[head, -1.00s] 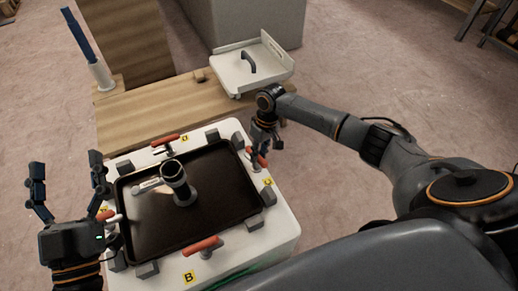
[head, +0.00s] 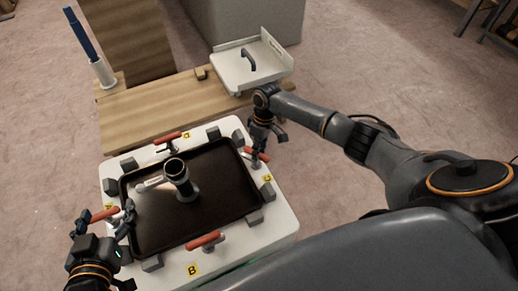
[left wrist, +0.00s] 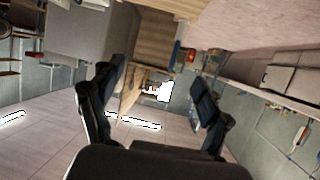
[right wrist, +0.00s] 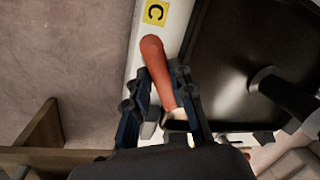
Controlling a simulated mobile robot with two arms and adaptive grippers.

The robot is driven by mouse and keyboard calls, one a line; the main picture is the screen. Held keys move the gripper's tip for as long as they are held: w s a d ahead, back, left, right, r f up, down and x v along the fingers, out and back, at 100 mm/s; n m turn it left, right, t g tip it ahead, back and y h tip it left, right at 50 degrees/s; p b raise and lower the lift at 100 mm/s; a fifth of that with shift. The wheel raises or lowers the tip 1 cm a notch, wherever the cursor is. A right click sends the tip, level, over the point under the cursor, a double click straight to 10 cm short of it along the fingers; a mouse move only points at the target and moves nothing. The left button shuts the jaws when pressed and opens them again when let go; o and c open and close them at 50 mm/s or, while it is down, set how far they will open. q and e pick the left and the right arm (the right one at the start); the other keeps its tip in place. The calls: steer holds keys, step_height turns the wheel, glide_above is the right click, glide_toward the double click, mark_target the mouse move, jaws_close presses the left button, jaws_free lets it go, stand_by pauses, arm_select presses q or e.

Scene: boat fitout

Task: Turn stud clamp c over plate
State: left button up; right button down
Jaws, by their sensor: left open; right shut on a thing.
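Clamp C has a red handle (head: 257,154) on the right side of the white frame, near the yellow C label (head: 267,178). In the right wrist view its red handle (right wrist: 157,70) runs between the fingers toward my palm. My right gripper (head: 266,142) is shut on the clamp, whose lower part is partly hidden by the fingers. The dark plate (head: 215,195) lies in the frame with a black upright post (head: 178,176) on it. My left gripper (head: 107,220) is open and empty, by the red handle of clamp A (head: 103,215); its fingers (left wrist: 155,100) are spread.
Other red-handled clamps sit by label D (head: 168,137) and label B (head: 205,240). Grey blocks line the plate's edge. Behind are a wooden bench (head: 150,112), a white tray (head: 235,72) with a dark handle and a blue rod in a white holder (head: 103,72).

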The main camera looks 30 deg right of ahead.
steer(key=shift+a+n, duration=0.15)
steer(key=shift+n, duration=0.75)
steer(key=shift+w+n+g, duration=0.1)
steer(key=shift+n+g, duration=0.3)
steer(key=shift+n, duration=0.6)
steer(key=n, duration=0.2)
steer(key=shift+w+n+h+p, duration=0.1)
steer(key=shift+n+h+p, duration=0.2)
steer(key=shift+h, duration=0.1)
steer(key=n, duration=0.3)
steer(key=shift+w+g+h, duration=0.1)
steer(key=shift+g+h, duration=0.2)
arm_select(q)
steer(key=shift+s+a+f+g+y, duration=0.15)
steer(key=shift+s+a+f+g, duration=0.15)
steer(key=shift+s+f+g, duration=0.4)
steer(key=shift+s+a+f+g+y, duration=0.2)
steer(key=shift+s+f+g, duration=0.3)
steer(key=shift+f, duration=0.35)
arm_select(e)
steer(key=shift+n, duration=1)
arm_select(q)
steer(key=shift+a, duration=0.1)
arm_select(e)
steer(key=c, duration=1.2)
jaws_free()
steer(key=shift+o, duration=0.2)
